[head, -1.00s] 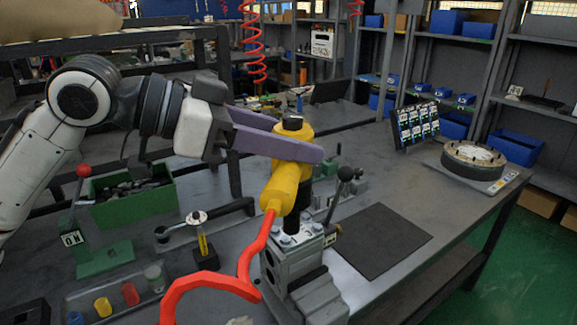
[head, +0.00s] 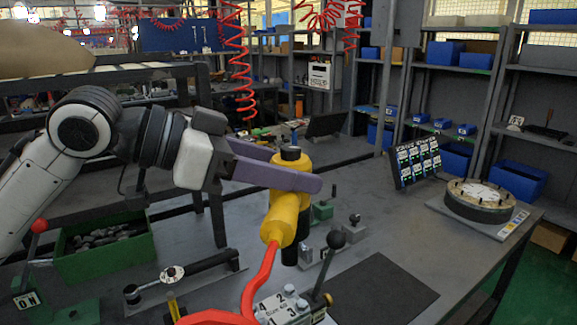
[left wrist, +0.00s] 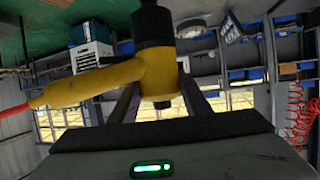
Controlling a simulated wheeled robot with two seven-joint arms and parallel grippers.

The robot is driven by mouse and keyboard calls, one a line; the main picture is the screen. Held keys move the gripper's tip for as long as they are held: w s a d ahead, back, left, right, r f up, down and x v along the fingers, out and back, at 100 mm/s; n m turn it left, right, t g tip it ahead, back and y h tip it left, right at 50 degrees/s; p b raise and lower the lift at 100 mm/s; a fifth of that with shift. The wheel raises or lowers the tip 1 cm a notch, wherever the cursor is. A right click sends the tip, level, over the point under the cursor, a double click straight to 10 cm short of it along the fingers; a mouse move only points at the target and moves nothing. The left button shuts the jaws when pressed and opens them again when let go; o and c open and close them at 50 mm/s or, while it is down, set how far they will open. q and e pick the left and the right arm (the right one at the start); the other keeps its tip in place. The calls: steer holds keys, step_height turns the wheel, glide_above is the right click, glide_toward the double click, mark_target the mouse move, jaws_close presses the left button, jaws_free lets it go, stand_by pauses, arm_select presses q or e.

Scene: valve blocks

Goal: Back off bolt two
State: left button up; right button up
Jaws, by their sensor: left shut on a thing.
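My left gripper (head: 293,172) is shut on the yellow power driver (head: 283,218), which hangs upright with its black socket (head: 290,255) pointing down. A red hose (head: 258,283) runs from its handle. The valve block (head: 283,309) is below, cut off by the picture's bottom edge. Its top has bolts (head: 289,290) and a numbered plate. The socket shows above the bolts, with a gap in the picture. I cannot tell which bolt is number two. In the left wrist view the driver (left wrist: 155,75) sits between the fingers. My right gripper is not in view.
A lever with a black knob (head: 336,239) rises beside the block. A dark mat (head: 385,288) lies right of it. A green bin (head: 105,245), a long wrench (head: 185,274) and a red-knobbed lever (head: 39,226) are left. A display (head: 416,161) and round flange (head: 480,198) stand at right.

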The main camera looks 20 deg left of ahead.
mark_target(271, 194)
arm_select(q)
steer(key=shift+f+b, duration=1.5)
steer(key=shift+f, duration=0.6)
steer(key=shift+p, duration=0.65)
steer(key=shift+f+b, duration=0.5)
steer(key=shift+f, duration=0.45)
steer(key=shift+r+p, duration=0.1)
steer(key=shift+p, duration=0.3)
stand_by(0.6)
steer(key=shift+f, duration=0.45)
stand_by(1.3)
steer(key=shift+s+f, duration=0.1)
steer(key=shift+f, duration=0.1)
stand_by(0.4)
